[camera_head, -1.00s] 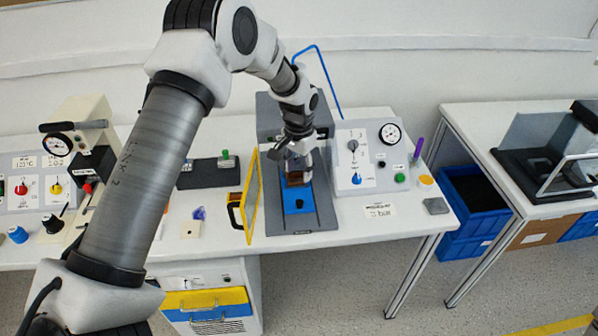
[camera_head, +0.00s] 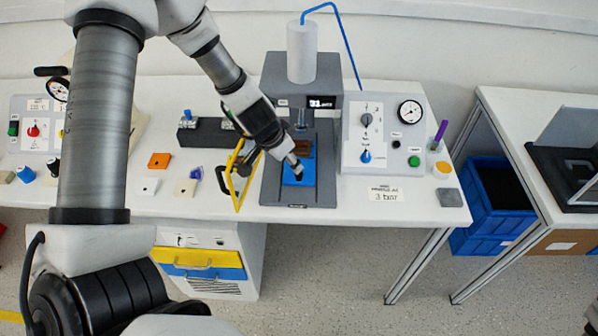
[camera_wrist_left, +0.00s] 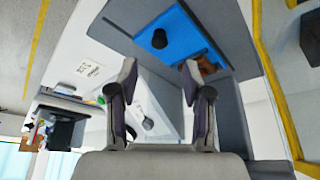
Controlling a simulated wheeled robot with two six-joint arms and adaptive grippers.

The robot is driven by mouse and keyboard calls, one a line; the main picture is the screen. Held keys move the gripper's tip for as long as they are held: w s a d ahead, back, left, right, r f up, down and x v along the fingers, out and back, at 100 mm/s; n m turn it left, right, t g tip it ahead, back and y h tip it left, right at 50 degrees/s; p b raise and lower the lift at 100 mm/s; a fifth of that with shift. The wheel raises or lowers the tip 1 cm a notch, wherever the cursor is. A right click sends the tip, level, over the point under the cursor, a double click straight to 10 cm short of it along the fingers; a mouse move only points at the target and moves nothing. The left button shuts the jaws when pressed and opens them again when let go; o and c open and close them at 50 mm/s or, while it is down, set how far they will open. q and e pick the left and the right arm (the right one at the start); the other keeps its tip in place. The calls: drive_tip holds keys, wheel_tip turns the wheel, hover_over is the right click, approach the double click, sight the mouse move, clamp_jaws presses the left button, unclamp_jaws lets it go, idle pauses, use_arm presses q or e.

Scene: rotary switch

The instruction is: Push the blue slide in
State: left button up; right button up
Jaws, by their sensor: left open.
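The blue slide (camera_head: 290,179) lies at the front of the grey press (camera_head: 272,186), partly covered by my left gripper in the head view. A brown-orange piece (camera_head: 303,148) sits at its back, under the press head. In the left wrist view the slide (camera_wrist_left: 187,38) shows as a blue plate with a black round knob (camera_wrist_left: 160,39), and the brown piece (camera_wrist_left: 208,62) is partly hidden behind a finger. My left gripper (camera_wrist_left: 159,76) is open and empty, its fingers apart and pointing toward the knob. In the head view the gripper (camera_head: 294,163) is over the slide's front part, coming from the left.
A yellow-framed guard door (camera_head: 239,180) stands open just left of the press, close to my left wrist. A control panel (camera_head: 383,140) with gauge and knobs is to its right. Loose orange and white pieces (camera_head: 159,160) lie at the left. The table's front edge is close by.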

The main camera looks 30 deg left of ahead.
use_arm(q)
drive_tip(key=b+x, duration=0.6)
drive_tip(key=x, duration=0.2)
drive_tip(key=shift+w, duration=0.1)
drive_tip(key=shift+r, duration=0.25)
clamp_jaws()
